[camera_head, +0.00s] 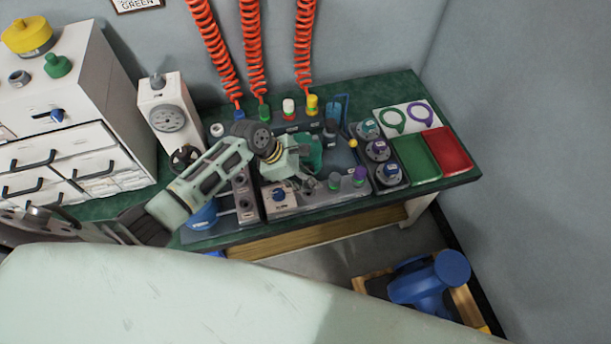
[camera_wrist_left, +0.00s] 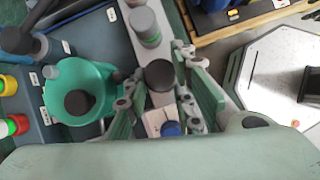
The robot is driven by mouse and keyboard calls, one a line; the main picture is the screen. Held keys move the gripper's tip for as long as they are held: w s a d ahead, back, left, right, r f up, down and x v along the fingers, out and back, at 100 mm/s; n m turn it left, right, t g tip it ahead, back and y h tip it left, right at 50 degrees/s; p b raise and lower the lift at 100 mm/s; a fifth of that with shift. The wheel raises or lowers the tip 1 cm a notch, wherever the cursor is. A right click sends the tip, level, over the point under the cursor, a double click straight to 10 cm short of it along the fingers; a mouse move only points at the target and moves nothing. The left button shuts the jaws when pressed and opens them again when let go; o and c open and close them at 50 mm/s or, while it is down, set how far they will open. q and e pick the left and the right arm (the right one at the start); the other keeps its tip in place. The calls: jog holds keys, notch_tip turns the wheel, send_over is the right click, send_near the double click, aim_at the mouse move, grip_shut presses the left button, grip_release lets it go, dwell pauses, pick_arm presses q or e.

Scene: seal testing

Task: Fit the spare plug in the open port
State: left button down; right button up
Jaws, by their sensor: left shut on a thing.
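My left gripper (camera_head: 306,182) reaches over the middle of the bench. In the left wrist view its fingers (camera_wrist_left: 166,92) are closed around a dark grey round-topped plug (camera_wrist_left: 160,75). The plug is above or at a light grey port rail (camera_head: 348,189); I cannot tell whether it touches it. On the rail stand a green-banded plug (camera_head: 335,181) and a purple-banded plug (camera_head: 360,175). A grey-topped plug with a green band (camera_wrist_left: 145,27) is close to the fingers in the left wrist view. The open port is not visible, perhaps hidden under the gripper. My right gripper is not in view.
A teal vessel (camera_wrist_left: 60,105) stands beside the fingers. A small box with a blue knob (camera_head: 279,195) is in front. Gauges (camera_head: 377,150), a green tray (camera_head: 415,160) and a red tray (camera_head: 448,148) lie right. Red coiled hoses (camera_head: 255,45) hang behind.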

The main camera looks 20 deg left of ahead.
pick_arm(q)
jog(key=shift+f, duration=1.4)
dwell(0.6)
jog(key=c, duration=1.4)
grip_release()
jog(key=v, duration=1.2)
